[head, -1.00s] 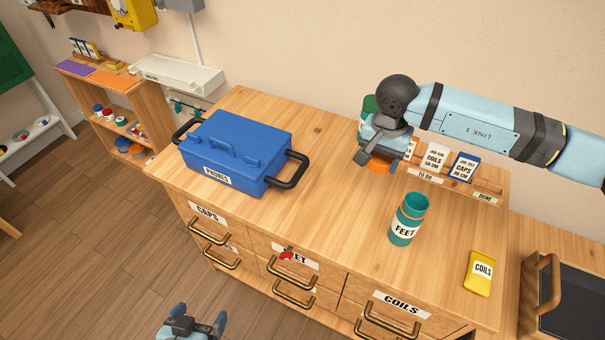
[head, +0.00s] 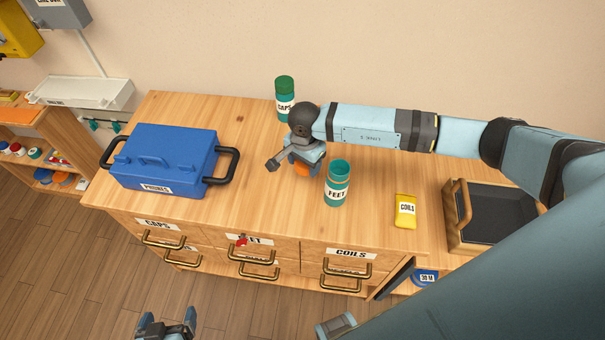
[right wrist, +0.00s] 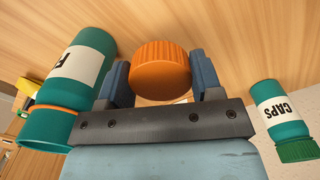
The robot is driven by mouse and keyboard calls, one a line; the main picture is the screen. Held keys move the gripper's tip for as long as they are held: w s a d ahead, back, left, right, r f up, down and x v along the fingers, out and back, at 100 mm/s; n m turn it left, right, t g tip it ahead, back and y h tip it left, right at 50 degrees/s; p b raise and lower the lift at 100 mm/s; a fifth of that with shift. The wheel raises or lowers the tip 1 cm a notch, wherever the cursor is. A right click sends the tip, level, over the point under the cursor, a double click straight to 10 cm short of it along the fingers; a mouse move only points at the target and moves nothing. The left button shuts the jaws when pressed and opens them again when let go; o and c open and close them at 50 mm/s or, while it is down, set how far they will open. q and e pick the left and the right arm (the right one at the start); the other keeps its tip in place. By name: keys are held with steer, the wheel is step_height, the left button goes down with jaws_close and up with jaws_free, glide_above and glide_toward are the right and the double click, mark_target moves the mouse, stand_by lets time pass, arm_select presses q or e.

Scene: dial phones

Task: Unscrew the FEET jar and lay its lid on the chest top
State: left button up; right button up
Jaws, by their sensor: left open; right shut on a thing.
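The FEET jar (head: 338,194) is teal and stands upright and open on the wooden chest top (head: 265,210). In the right wrist view, the jar (right wrist: 82,68) is left of my right gripper (right wrist: 162,80). That gripper is shut on the ribbed orange lid (right wrist: 162,68). In the head view, my right gripper (head: 302,164) points down just left of the jar, with the lid (head: 302,170) partly hidden beneath it. The lid is low over the chest top; I cannot tell whether it touches. My left gripper (head: 168,326) is open and empty in front of the chest.
A blue PHONES box (head: 165,160) sits on the left of the chest top. A green-lidded CAPS jar (head: 285,95) stands at the back. A yellow COILS item (head: 405,211) and a dark tray (head: 490,212) are on the right. The chest top between box and gripper is bare.

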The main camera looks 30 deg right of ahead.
mark_target(304, 182)
steer(key=shift+f+p, duration=0.3)
steer(key=shift+f, duration=3.15)
steer(key=shift+f, duration=0.2)
steer(key=o, duration=1)
